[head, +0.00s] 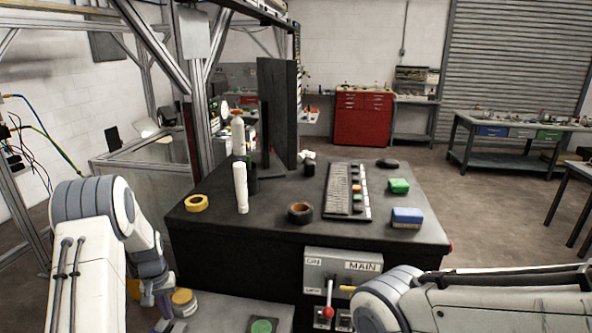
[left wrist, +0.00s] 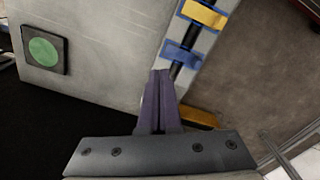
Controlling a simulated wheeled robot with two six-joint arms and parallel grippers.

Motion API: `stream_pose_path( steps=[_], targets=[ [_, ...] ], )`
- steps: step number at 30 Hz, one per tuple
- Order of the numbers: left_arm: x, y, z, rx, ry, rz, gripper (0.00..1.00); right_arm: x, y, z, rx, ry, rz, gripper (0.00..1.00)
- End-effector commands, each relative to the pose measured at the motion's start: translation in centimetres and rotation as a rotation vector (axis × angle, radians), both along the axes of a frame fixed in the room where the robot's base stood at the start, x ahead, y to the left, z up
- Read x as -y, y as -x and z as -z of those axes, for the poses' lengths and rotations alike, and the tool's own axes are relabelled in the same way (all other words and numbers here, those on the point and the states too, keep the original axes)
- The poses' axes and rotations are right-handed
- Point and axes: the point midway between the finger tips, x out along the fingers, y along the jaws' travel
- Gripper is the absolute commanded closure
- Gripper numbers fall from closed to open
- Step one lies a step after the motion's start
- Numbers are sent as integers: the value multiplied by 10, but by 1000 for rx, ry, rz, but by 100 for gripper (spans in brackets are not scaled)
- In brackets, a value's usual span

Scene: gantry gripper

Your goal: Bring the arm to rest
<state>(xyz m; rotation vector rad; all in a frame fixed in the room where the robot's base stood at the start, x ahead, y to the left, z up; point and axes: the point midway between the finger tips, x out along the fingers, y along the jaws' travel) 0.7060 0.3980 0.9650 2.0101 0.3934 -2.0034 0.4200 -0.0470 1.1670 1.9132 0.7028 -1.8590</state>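My left arm comes in from the left in the head view and bends down beside the black desk. My left gripper (head: 163,306) hangs low near the edge of a grey surface. In the left wrist view, its two purple-grey fingers (left wrist: 162,76) lie together, with nothing seen between them. My right arm crosses the lower right of the head view; its gripper is out of frame.
A grey surface (head: 225,312) bears a green round button (head: 262,326); a yellow round thing (head: 184,302) is near the left gripper. Blue (left wrist: 182,54) and yellow (left wrist: 204,14) clips sit along its edge. The black desk (head: 270,235) holds a keyboard, tape rolls and a monitor.

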Motion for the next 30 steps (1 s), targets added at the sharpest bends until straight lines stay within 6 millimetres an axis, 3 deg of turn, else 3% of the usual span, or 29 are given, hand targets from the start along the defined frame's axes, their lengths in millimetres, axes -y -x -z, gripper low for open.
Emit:
stream_pose_path(
  steps=[4, 8, 11, 15, 19, 21, 24, 27, 30],
  targets=[
    [90, -7, -53, 18, 3, 161, 100, 0, 0, 5, 0, 0, 0, 100],
    [177, 15, -99, 27, 12, 323, 100, 0, 0, 9, 0, 0, -1, 100],
    [239, 50, -129, 35, 20, 456, 100, 0, 0, 12, 0, 0, -1, 100],
    [307, 122, -161, 44, 38, 650, 100, 0, 0, 16, 0, 0, -1, 100],
    [341, 194, -176, 47, 55, 816, 100, 0, 0, 20, 0, 0, -1, 100],
    [348, 227, -179, 46, 64, 890, 100, 0, 0, 21, 0, 0, -1, 100],
    [351, 261, -180, 47, 72, 967, 100, 0, 0, 22, 0, 0, -1, 100],
    [350, 280, -179, 44, 77, 1011, 100, 0, 0, 23, 0, 0, -1, 100],
    [349, 286, -179, 43, 79, 1025, 100, 0, 0, 23, 0, 0, -1, 100]
  ],
)
